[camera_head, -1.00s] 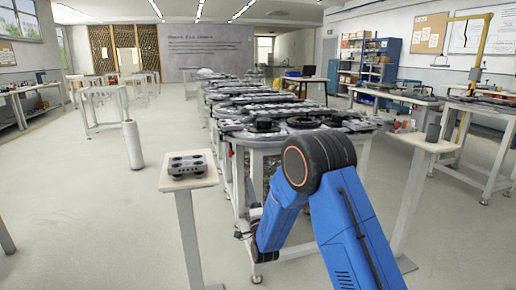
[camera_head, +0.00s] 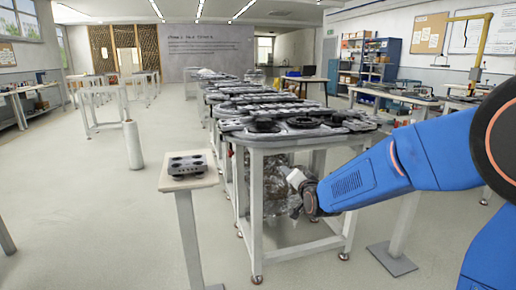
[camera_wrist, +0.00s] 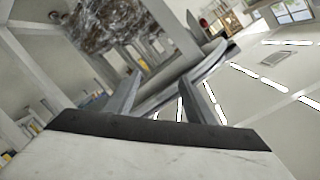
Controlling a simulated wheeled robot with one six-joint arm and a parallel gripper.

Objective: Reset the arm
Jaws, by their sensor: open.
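My gripper (camera_head: 292,178) is at the end of my blue arm, in front of the near end of the long ring-track table (camera_head: 300,141) and below its top. In the wrist view my gripper (camera_wrist: 160,78) shows two separate grey fingers with nothing between them. It is open and empty. The wrist view is steeply tilted, with ceiling lights on the right. My arm comes in from the right of the head view and hides part of the table's right side.
A crinkled, wrapped-looking mass (camera_head: 272,200) is under the table, close behind my gripper. A white roll (camera_head: 132,145) stands on the floor. The left floor is largely clear.

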